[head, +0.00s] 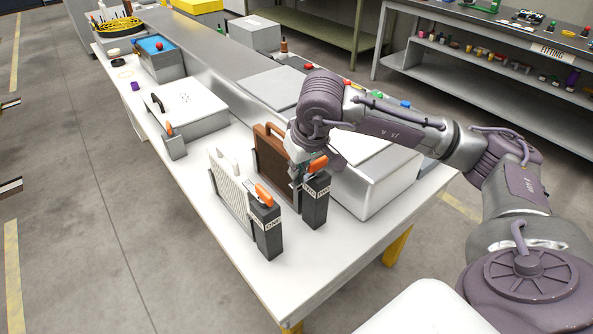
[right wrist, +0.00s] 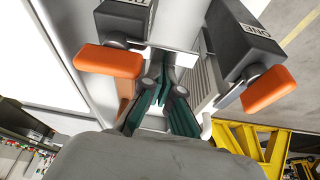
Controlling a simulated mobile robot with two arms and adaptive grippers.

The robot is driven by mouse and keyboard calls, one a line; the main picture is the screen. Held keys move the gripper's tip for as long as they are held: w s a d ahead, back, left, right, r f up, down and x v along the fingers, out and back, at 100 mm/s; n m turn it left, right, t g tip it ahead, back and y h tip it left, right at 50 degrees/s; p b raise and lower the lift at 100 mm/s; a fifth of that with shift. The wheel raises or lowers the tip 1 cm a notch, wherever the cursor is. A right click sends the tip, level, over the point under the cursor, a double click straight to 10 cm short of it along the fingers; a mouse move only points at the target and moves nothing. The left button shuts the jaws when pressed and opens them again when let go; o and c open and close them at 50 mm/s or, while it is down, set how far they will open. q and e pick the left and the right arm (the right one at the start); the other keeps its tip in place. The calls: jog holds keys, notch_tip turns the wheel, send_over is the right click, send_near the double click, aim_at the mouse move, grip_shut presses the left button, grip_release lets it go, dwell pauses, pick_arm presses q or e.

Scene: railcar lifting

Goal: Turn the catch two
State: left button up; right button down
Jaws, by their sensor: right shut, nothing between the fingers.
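Catch two is an orange lever (head: 318,164) on top of the dark block labelled TWO (head: 315,203), beside a brown panel (head: 272,165). Catch one is an orange lever (head: 264,196) on the dark block labelled ONE (head: 267,232), beside a white ribbed panel (head: 232,195). My right gripper (head: 299,174) is shut and empty, close beside catch two. In the right wrist view, its green fingers (right wrist: 160,88) point down between catch two (right wrist: 108,60) and catch one (right wrist: 268,88). Whether it touches catch two cannot be told. My left gripper is not in view.
A white box with a black handle (head: 187,108) and a small grey block with an orange top (head: 174,145) stand farther along the white bench (head: 190,190). A large pale box (head: 375,190) stands behind block TWO. The bench's front corner is clear.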

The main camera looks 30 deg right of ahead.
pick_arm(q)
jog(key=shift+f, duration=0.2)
pick_arm(e)
jog(key=shift+s+a, duration=0.1)
jog(key=shift+s, duration=0.05)
dwell(0.4)
jog(key=shift+s+a+f, duration=0.25)
jog(key=shift+s+a, duration=0.05)
jog(key=shift+a, duration=0.15)
jog(key=shift+r, duration=0.35)
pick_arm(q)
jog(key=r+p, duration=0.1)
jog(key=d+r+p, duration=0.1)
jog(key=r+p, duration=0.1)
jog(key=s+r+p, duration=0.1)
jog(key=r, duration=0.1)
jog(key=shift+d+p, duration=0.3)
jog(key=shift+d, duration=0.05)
pick_arm(e)
jog(key=d+v, duration=0.1)
jog(key=v, duration=0.8)
jog(key=shift+w+r, duration=0.15)
jog(key=shift+r, duration=0.2)
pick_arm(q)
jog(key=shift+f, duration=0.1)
